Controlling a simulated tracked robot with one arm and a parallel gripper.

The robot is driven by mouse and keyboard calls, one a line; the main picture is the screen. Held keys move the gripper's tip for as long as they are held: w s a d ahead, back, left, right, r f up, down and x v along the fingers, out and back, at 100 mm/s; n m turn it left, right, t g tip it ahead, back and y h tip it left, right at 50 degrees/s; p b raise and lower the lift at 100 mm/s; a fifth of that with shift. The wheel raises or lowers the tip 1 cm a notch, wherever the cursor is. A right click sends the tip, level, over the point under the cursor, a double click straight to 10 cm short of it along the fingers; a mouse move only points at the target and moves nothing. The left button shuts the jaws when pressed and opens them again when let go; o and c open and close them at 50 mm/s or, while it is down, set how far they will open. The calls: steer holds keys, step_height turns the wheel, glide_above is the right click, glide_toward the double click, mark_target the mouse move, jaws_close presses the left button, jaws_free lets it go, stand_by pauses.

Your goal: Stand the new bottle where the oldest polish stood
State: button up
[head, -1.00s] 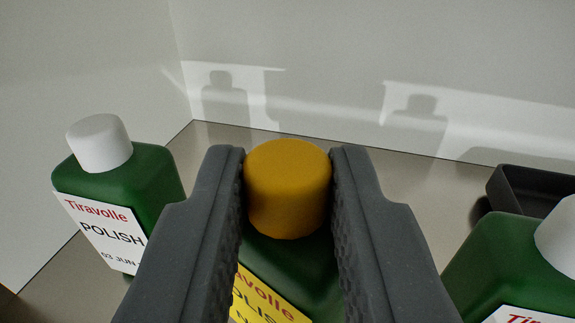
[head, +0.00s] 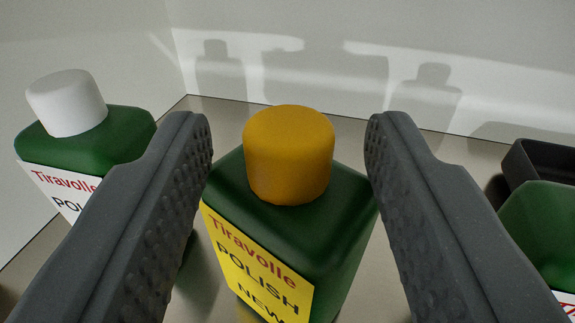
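The new bottle (head: 335,225) is green with an orange cap and a yellow label reading "Tiravolle POLISH NEW". It stands upright between the fingers of my gripper (head: 290,130). My gripper is open, with a gap on each side of the orange cap. A green polish bottle (head: 95,140) with a white cap and white label stands to the left, partly behind the left finger. Another green bottle (head: 545,225) with a white label shows at the right edge, its cap out of view. No full date can be read now.
A dark tray (head: 545,165) lies at the back right. A pale wall (head: 480,50) rises behind the bottles and another (head: 80,40) at the left. Bare grey surface (head: 225,110) shows behind the new bottle.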

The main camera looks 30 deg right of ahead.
steer(key=shift+r, duration=0.1)
steer(key=b+v, duration=0.3)
steer(key=v, duration=0.9)
stand_by(0.4)
